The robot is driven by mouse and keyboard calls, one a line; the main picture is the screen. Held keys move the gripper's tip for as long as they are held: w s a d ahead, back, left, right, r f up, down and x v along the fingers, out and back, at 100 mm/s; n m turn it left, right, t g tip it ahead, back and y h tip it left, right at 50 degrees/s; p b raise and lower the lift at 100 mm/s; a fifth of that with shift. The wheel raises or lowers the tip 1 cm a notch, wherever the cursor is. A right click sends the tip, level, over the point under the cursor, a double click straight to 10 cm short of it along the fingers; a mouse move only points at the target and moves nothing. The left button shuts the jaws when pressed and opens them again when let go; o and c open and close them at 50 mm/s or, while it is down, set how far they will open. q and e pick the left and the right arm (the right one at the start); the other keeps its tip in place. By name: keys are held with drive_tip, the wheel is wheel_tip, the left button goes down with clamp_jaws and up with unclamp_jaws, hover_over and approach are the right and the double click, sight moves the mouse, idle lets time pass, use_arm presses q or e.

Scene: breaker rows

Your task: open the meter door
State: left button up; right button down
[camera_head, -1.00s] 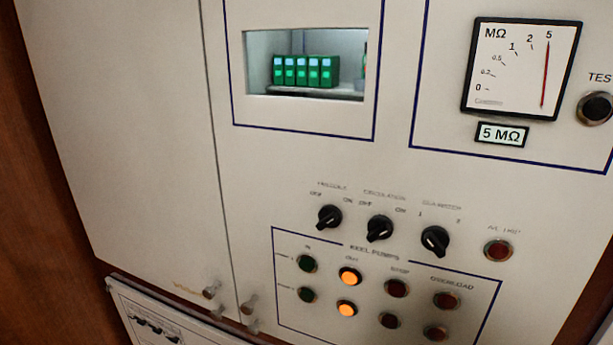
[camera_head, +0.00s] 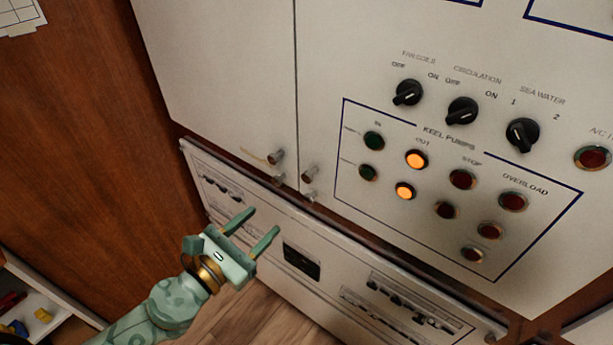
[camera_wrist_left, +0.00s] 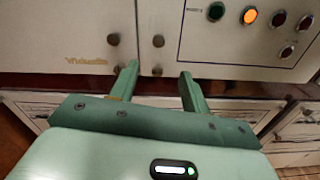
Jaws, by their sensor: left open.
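The white meter door (camera_head: 400,45) is the right-hand panel with the switches and the keel pump lights; it is shut. Its small metal knob (camera_head: 309,173) sits at its lower left corner and also shows in the left wrist view (camera_wrist_left: 158,41). The meter itself is out of view now. My left gripper (camera_head: 263,222) is open and empty, below and left of the knob in the head view. In the left wrist view its fingers point up toward the door's lower edge, with the knob above the gap between them, apart from both. My right gripper is not in view.
A plain white door (camera_head: 225,70) with its own knob (camera_head: 275,156) adjoins on the left. Below is a lower white panel with small breakers (camera_head: 400,300). A brown wood wall (camera_head: 90,130) stands left. A shelf with coloured items (camera_head: 40,313) is at bottom left.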

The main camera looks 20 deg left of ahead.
use_arm(q)
drive_tip(key=p, duration=0.3)
approach(306, 179)
drive_tip(key=w, duration=0.1)
drive_tip(key=x, duration=0.9)
drive_tip(key=shift+w+d, duration=0.2)
drive_tip(key=shift+w, duration=0.1)
drive_tip(key=shift+c, duration=0.4)
clamp_jaws()
